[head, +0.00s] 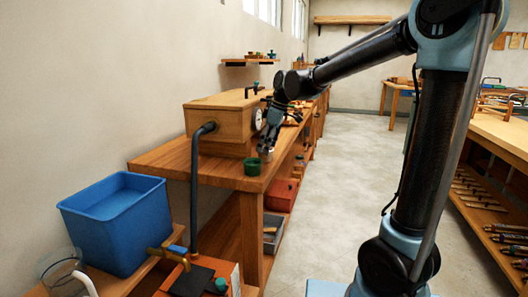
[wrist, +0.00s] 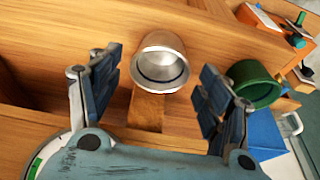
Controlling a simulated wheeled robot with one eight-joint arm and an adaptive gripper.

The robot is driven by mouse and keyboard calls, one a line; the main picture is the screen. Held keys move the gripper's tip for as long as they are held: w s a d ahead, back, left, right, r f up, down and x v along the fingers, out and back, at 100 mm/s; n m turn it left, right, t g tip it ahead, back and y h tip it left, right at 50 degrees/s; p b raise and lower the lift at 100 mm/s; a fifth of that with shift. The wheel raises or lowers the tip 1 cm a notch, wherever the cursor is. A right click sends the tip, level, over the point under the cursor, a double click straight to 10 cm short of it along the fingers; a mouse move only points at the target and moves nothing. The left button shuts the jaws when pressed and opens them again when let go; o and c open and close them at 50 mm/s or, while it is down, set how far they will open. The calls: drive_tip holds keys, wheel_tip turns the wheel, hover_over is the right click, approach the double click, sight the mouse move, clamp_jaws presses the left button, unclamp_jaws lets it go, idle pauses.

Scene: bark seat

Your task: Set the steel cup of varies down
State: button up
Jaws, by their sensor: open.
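The steel cup (wrist: 160,62) is a plain silver cup with its round mouth showing in the wrist view. It sits at the wooden bench (wrist: 115,12), close to the front edge. My gripper (wrist: 158,78) is open, with one blue finger on each side of the cup and visible gaps between. In the head view my gripper (head: 268,141) is over the bench's near end, and the cup (head: 266,156) shows small just below it. Whether the cup's base rests fully on the wood is hidden.
A green cup (head: 252,166) stands close by, just beyond my right finger in the wrist view (wrist: 255,84). A wooden box with a gauge (head: 218,122) is behind. A blue tub (head: 118,222) and a glass jug (head: 66,272) are nearer. The floor aisle is clear.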

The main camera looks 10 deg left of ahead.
drive_tip(key=v, duration=0.9)
drive_tip(key=shift+d+r, duration=0.2)
drive_tip(key=shift+d, duration=0.05)
drive_tip(key=s+d+f+m, duration=0.3)
drive_tip(key=d, duration=0.4)
drive_tip(key=s+d+f+m+t+h, duration=0.1)
drive_tip(key=s+d+f+m, duration=0.15)
drive_tip(key=d, duration=0.55)
drive_tip(key=s+d+f+m, duration=0.3)
drive_tip(key=d, duration=0.4)
drive_tip(key=s+d+f+m+t+h, duration=0.1)
drive_tip(key=s+d+f+m+h, duration=0.1)
drive_tip(key=s+d+f+m, duration=0.6)
drive_tip(key=s+d+f, duration=0.6)
drive_tip(key=f, duration=0.3)
drive_tip(key=shift+s+f, duration=0.15)
drive_tip(key=shift+s, duration=0.1)
drive_tip(key=shift+m, duration=0.25)
drive_tip(key=shift+a, duration=0.1)
